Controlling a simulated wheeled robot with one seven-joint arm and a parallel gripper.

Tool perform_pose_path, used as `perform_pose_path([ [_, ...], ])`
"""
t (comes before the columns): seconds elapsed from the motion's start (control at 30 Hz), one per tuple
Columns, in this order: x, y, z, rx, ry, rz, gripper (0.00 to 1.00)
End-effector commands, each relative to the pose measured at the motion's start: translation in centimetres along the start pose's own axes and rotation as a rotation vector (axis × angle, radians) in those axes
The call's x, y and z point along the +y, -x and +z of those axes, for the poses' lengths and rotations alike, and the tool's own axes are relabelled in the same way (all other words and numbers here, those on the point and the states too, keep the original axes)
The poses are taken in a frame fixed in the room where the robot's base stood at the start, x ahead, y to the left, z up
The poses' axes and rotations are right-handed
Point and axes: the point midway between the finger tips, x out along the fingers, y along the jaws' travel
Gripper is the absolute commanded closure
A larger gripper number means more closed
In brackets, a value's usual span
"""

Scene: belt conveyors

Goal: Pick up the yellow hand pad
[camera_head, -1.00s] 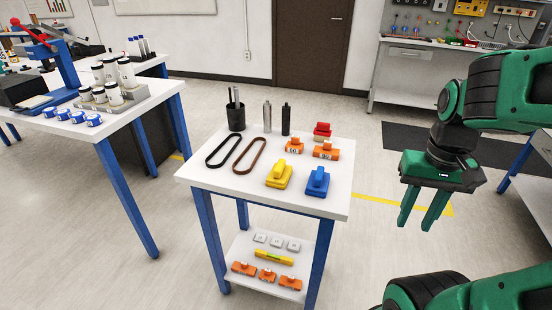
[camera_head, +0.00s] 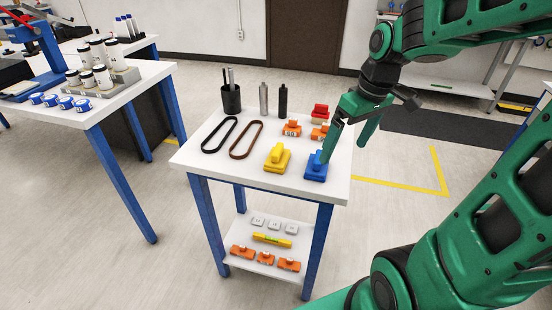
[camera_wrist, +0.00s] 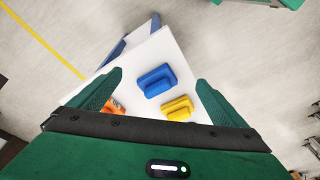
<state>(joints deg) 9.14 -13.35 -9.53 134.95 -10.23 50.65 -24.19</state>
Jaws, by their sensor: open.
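The yellow hand pad (camera_head: 277,158) lies on the white table top, left of the blue hand pad (camera_head: 316,167). My gripper (camera_head: 343,146) is above the right side of the table, near the blue pad in the picture, and right of the yellow pad. In the wrist view, my gripper (camera_wrist: 155,88) is open and empty, with its two green fingers wide apart. The blue pad (camera_wrist: 155,81) and the yellow pad (camera_wrist: 178,108) both show between the fingers, the yellow one nearer the right finger.
A black belt loop (camera_head: 219,134), a brown one (camera_head: 246,139), a black cup (camera_head: 231,99) and two cylinders stand at left and back. A lower shelf (camera_head: 262,272) holds more parts.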

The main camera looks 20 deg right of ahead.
Motion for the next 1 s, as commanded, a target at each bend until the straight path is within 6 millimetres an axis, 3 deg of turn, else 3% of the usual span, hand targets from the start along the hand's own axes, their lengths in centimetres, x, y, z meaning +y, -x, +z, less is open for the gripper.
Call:
perform_pose_path([
  [0.03,-0.6,-0.6,-2.7,0.021,0.114,-0.022,0.04],
  [0.1,-1.7,-1.2,-6.1,0.06,0.272,-0.053,0.04],
  [0.2,-3.4,-2.0,-9.9,0.113,0.456,-0.089,0.04],
  [0.33,-5.1,-2.7,-12.9,0.162,0.611,-0.121,0.04],
  [0.5,-6.1,-3.8,-14.4,0.187,0.685,-0.137,0.04],
  [0.8,-7.0,-7.8,-14.8,0.187,0.686,-0.138,0.04],
  [1.0,-7.2,-8.9,-14.9,0.187,0.685,-0.137,0.04],
])
